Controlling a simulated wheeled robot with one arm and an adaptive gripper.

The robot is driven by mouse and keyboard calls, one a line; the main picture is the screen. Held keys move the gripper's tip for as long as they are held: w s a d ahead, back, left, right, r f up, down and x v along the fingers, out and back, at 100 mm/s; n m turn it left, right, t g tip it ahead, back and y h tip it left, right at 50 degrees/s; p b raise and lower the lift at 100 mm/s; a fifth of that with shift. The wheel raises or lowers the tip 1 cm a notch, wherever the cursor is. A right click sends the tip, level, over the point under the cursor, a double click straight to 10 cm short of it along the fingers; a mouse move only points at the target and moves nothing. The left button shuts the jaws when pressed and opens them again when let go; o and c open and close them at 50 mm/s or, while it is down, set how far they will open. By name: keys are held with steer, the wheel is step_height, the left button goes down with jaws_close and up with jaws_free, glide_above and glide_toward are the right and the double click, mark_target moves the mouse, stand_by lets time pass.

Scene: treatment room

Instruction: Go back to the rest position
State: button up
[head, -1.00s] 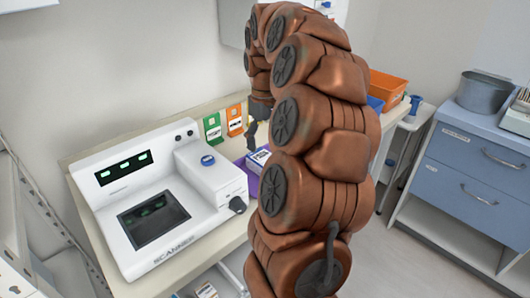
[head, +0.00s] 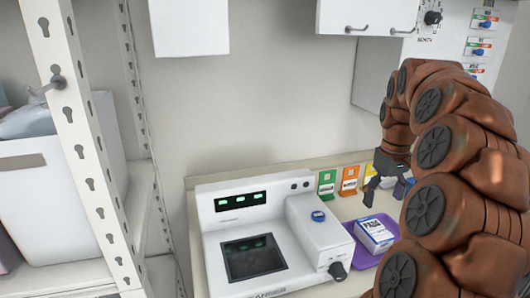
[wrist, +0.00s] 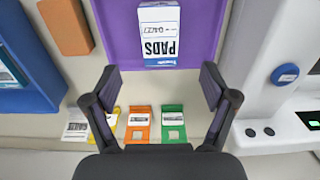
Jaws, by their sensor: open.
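My gripper (head: 386,180) is open and empty above the counter, close to the wall at the back. In the wrist view my gripper (wrist: 160,88) has its two fingers spread wide, with nothing between them but counter and small cards below. A white and blue box marked PADS (head: 374,234) lies on a purple tray (head: 352,257). The box also shows in the wrist view (wrist: 160,35), on the purple tray (wrist: 203,35) and apart from my fingers. My arm hides the right part of the counter in the head view.
A white scanner (head: 220,264) stands left of the tray. Green (head: 327,183), orange (head: 349,180) and yellow cards stand along the wall. A blue bin (wrist: 30,60) and an orange block (wrist: 66,26) show in the wrist view. A white shelf (head: 75,150) stands at far left.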

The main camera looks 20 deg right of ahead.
steer(key=s+a+p, duration=0.1)
steer(key=a, duration=0.6)
steer(key=s+a+n+p, duration=0.1)
steer(key=a, duration=0.6)
steer(key=s+a+r+n+p, duration=0.1)
steer(key=a, duration=0.5)
steer(key=shift+s+a+r+g+p, duration=0.1)
steer(key=shift+a+g+p, duration=0.2)
steer(key=shift+a+p, duration=0.1)
steer(key=s+a+f+p, duration=0.1)
steer(key=s+a+f, duration=0.1)
steer(key=s+a, duration=0.4)
steer(key=s+a+f+g+p, duration=0.1)
steer(key=s+a+f+p, duration=0.1)
steer(key=s+a, duration=0.4)
steer(key=s+f, duration=0.1)
steer(key=s, duration=0.4)
steer(key=shift+f+m+p, duration=0.25)
steer(key=shift+m+p, duration=0.05)
steer(key=shift+m, duration=0.1)
steer(key=shift+c, duration=0.2)
